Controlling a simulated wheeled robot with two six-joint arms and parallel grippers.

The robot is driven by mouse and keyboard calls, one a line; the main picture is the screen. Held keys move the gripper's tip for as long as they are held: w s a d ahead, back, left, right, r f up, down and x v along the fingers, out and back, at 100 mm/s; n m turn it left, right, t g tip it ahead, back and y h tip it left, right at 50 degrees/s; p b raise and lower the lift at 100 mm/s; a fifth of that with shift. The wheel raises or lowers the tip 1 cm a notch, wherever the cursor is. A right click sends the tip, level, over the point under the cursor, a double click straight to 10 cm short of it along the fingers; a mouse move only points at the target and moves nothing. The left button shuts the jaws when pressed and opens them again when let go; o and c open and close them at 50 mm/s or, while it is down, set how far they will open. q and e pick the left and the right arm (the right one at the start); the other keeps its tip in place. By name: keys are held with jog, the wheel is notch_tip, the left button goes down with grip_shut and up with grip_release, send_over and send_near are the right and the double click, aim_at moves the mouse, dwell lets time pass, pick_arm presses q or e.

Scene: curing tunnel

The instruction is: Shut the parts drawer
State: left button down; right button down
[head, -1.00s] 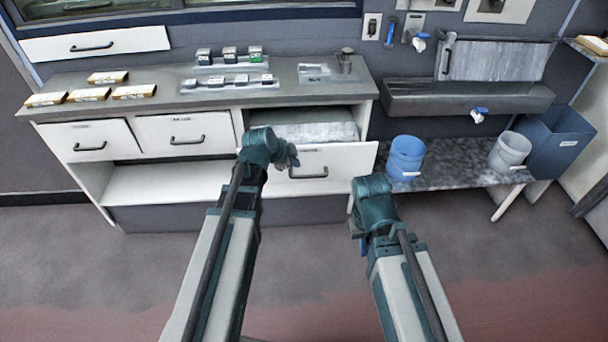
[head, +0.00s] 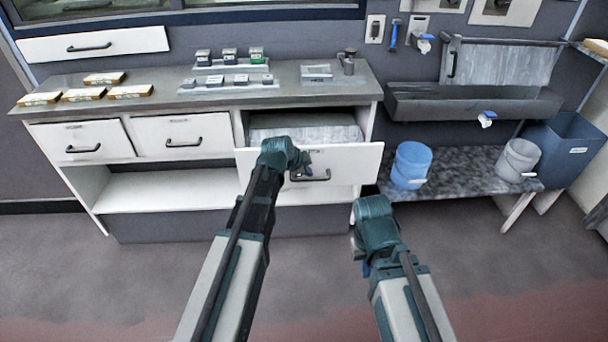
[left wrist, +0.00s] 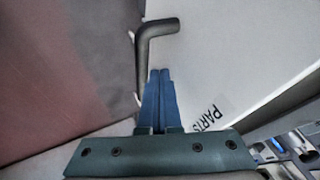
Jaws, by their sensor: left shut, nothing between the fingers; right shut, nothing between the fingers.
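The parts drawer's white front (head: 350,165) stands out from the right end of the counter. The drawer is open, and a grey inside shows behind its front. Its dark handle (head: 312,178) is on the front's left half. My left gripper (head: 303,160) is at the drawer front, just above the handle. In the left wrist view its blue fingers (left wrist: 160,75) are shut and empty beside the handle (left wrist: 155,30); I cannot tell if they touch. The word PARTS shows on the front (left wrist: 225,60). My right gripper (head: 363,262) is low, apart from the drawer, mostly hidden by its wrist.
Two closed drawers (head: 185,150) sit left of the open one. The counter (head: 180,95) holds yellowish boxes and small devices. To the right are a sink (head: 470,105), a low shelf with a blue bucket (head: 411,165) and a grey bucket (head: 517,160), and a blue bin (head: 565,150).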

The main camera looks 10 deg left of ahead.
dwell(0.3)
pick_arm(q)
jog(key=w+a, duration=0.2)
jog(key=w, duration=0.4)
jog(key=w+a, duration=0.1)
jog(key=w, duration=0.6)
jog(key=w+a, duration=0.2)
jog(key=w, duration=0.5)
jog(key=shift+a, duration=0.35)
jog(key=shift+w+a+r, duration=0.1)
jog(key=shift+w+a, duration=0.05)
jog(key=shift+w, duration=0.1)
jog(key=shift+w+r, duration=0.1)
pick_arm(e)
jog(key=shift+r, duration=0.1)
